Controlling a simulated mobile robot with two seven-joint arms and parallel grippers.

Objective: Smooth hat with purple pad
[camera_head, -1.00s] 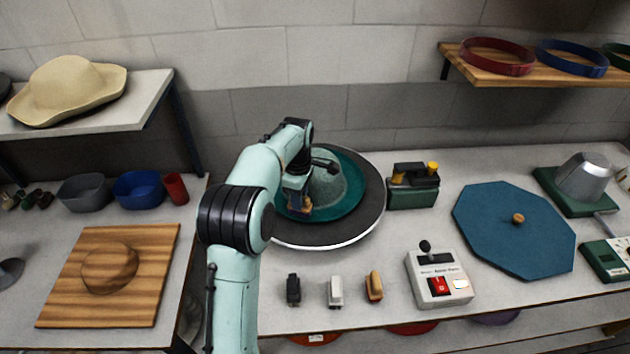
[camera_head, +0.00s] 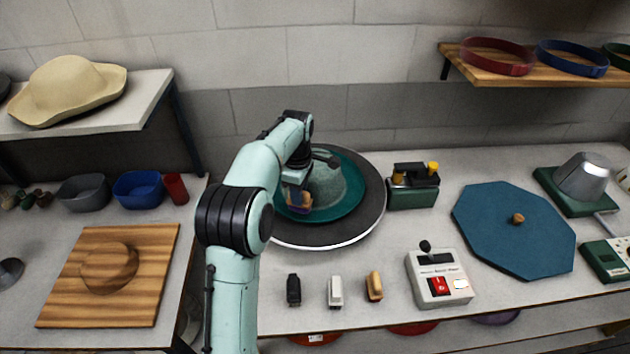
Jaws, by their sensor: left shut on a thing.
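A teal hat (camera_head: 347,205) with a wide flat brim and a paler, greyish-green crown lies on a round dark turntable (camera_head: 372,212) with a white rim. My left gripper (camera_head: 300,200) is at the front left of the crown, over the brim, with its arm covering the left part of the hat. It is shut on a small pad (camera_head: 299,209) with a tan upper part and a purplish lower edge. The pad is close to the brim and crown; I cannot tell whether it touches. My right gripper is not in view.
A black pad (camera_head: 293,290), a white pad (camera_head: 335,292) and a tan pad (camera_head: 374,286) stand along the front edge. A control box (camera_head: 438,278), a green device (camera_head: 413,187) and a blue octagonal board (camera_head: 500,240) are to the right.

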